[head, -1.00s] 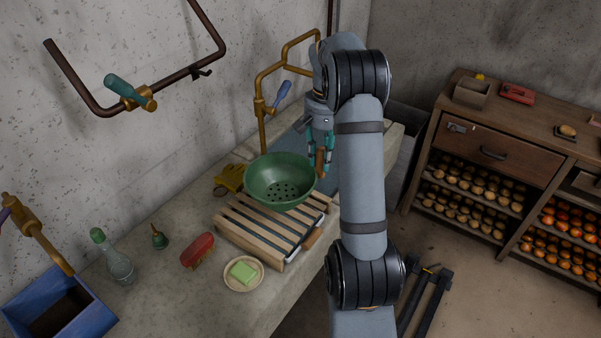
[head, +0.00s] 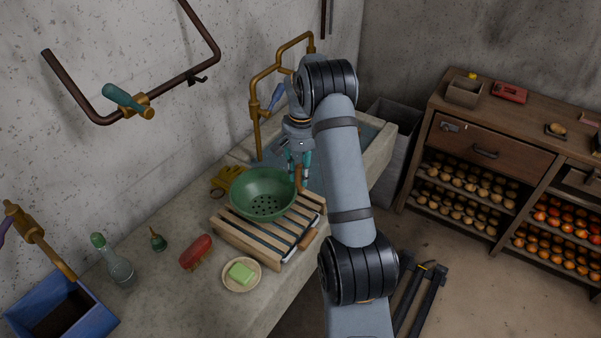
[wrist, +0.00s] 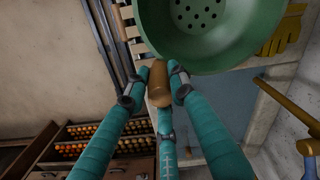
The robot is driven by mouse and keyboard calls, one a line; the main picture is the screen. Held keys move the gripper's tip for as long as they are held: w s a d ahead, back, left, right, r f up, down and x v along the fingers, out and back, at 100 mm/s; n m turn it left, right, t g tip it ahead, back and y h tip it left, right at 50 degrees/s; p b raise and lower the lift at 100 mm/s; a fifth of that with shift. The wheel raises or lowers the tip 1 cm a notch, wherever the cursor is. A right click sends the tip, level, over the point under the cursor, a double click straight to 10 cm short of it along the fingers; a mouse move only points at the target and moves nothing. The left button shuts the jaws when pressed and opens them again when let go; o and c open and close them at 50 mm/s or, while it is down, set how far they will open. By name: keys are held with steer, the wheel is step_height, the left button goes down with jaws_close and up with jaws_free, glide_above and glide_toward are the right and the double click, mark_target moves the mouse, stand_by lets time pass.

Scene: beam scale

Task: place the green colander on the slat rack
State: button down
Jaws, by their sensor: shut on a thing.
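The green colander (head: 262,196) is a round bowl with holes in its bottom. In the head view it is over the back part of the wooden slat rack (head: 240,240); I cannot tell whether it touches the slats. My gripper (head: 299,178) is at the colander's right side, shut on its wooden handle. In the wrist view the teal fingers of my gripper (wrist: 158,80) close around the brown handle (wrist: 158,92), and the colander bowl (wrist: 215,30) fills the top. Part of the slat rack (wrist: 128,30) shows at the upper left, partly hidden by the bowl.
Yellow gloves (head: 229,177) lie behind the colander. A red brush (head: 196,251), a soap dish (head: 241,276), a glass bottle (head: 117,264) and a blue box (head: 58,308) stand left and in front. Brass pipes (head: 258,115) rise behind my gripper.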

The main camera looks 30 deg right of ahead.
steer(key=c, duration=1.5)
jaws_free()
steer(key=shift+f, duration=0.1)
steer(key=shift+o, duration=0.2)
step_height(320, 180, up, 11)
steer(key=shift+r, duration=0.7)
steer(key=shift+o, duration=0.4)
steer(key=shift+d, duration=0.15)
